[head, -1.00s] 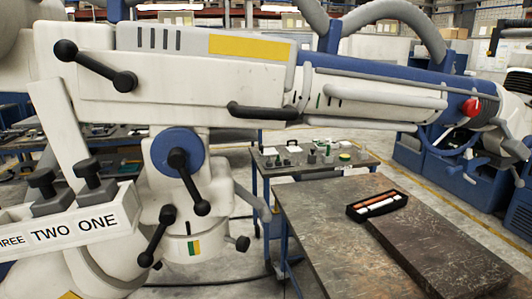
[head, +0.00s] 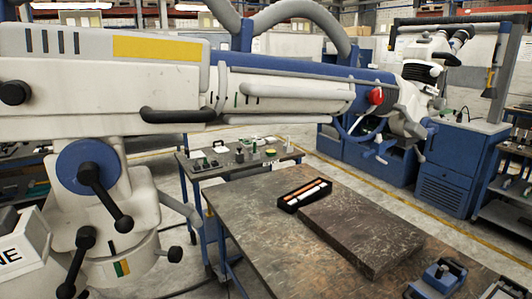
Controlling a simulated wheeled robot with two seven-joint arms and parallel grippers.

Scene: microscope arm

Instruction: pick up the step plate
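No part is clearly marked as the step plate. A thick brown slab (head: 372,228) lies flat on the brown workbench (head: 250,210), right of its middle, and forms a raised step above the bench top. I cannot tell for certain whether this slab is the step plate. Neither of my grippers is in view.
A large white microscope arm (head: 100,75) spans the left and top. A black tray (head: 304,195) with orange and white sticks touches or nearly touches the slab. A blue device (head: 438,278) stands at the lower right. A smaller table (head: 240,160) stands behind. The bench's left part is clear.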

